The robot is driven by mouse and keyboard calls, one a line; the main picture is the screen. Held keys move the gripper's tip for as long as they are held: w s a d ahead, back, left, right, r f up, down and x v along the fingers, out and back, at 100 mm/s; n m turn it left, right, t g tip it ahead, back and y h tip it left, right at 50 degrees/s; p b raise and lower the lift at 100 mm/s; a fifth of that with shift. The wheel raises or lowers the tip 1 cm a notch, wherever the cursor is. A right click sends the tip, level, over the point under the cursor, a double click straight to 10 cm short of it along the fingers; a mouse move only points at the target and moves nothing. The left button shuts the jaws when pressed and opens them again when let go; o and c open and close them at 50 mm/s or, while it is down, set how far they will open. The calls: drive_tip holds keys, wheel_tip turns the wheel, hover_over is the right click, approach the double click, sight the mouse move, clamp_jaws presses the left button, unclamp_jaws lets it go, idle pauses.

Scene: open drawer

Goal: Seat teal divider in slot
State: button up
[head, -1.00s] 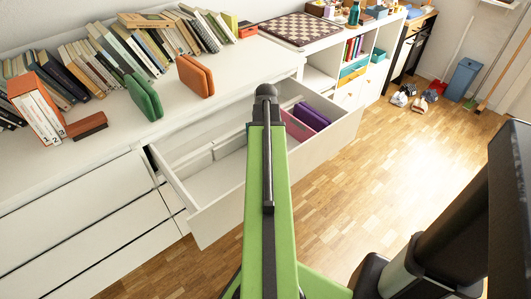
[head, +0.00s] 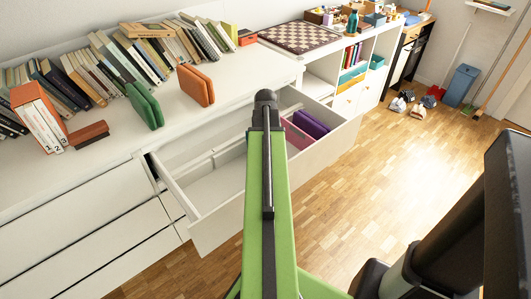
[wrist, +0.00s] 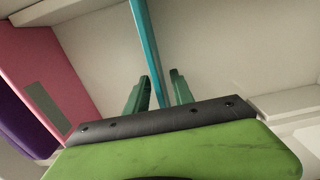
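In the wrist view the teal divider (wrist: 147,38) shows edge-on as a thin strip running from the top edge down between my fingers. My gripper (wrist: 160,78) has its two dark green fingers apart, one on each side of the strip, with a small gap visible on both sides. In the head view my green arm reaches over the open white drawer (head: 222,186) and hides my gripper and the divider. I cannot make out the slot or whether the divider sits in it.
A pink compartment piece (head: 297,134) and a purple item (head: 310,123) lie in the drawer's right part. A long white partition (head: 213,153) runs along its back left. Books (head: 128,60), a green case (head: 144,104) and an orange case (head: 195,86) stand on the dresser top.

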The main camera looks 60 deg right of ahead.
wheel_tip(320, 180, up, 11)
drive_tip(key=p, duration=1)
drive_tip(key=shift+w+a, duration=0.15)
drive_tip(key=w+a+n, duration=0.1)
drive_tip(key=w+a, duration=1.1)
drive_tip(key=a, duration=0.1)
drive_tip(key=w+a+n, duration=0.1)
drive_tip(key=w+a, duration=0.2)
drive_tip(key=a, duration=0.9)
drive_tip(key=w+a, duration=0.3)
drive_tip(key=a, duration=0.9)
drive_tip(key=w+a+n, duration=0.1)
drive_tip(key=w+a, duration=0.2)
drive_tip(key=a, duration=1)
drive_tip(key=shift+n, duration=0.3)
